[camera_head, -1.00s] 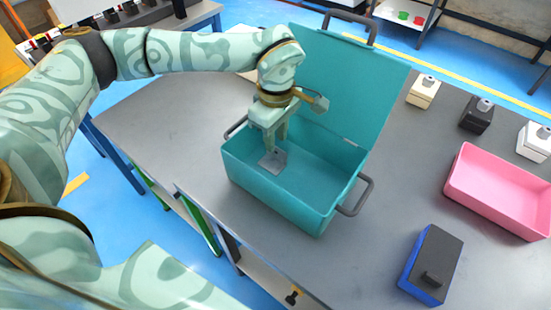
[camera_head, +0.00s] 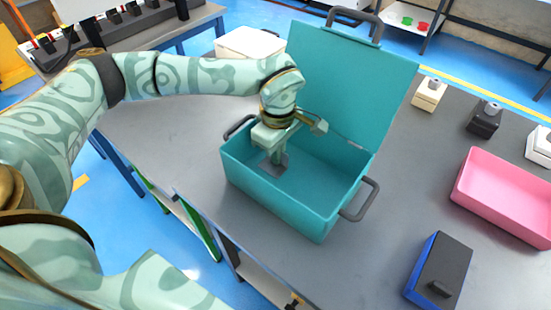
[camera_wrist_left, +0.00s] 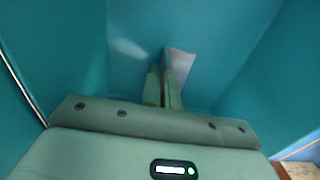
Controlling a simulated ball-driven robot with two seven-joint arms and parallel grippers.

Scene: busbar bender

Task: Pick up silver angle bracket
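The silver angle bracket (camera_head: 267,168) is inside the teal box (camera_head: 290,214), near its left end. In the left wrist view its grey plate (camera_wrist_left: 180,63) shows just beyond my fingertips, on the right. My left gripper (camera_head: 279,160) points down into the box. In the left wrist view its two fingers (camera_wrist_left: 163,85) are close together, with the bracket's upright edge between them. The fingers hide part of the bracket. It looks low in the box, but I cannot tell whether it touches the floor. My right gripper is not in view.
The box walls surround my gripper, and its open lid (camera_head: 350,85) stands behind. Handles stick out at both ends. A pink bin (camera_head: 500,205), a blue-and-black box (camera_head: 438,270) and small blocks (camera_head: 428,95) stand to the right. The grey table (camera_head: 150,130) is clear on the left.

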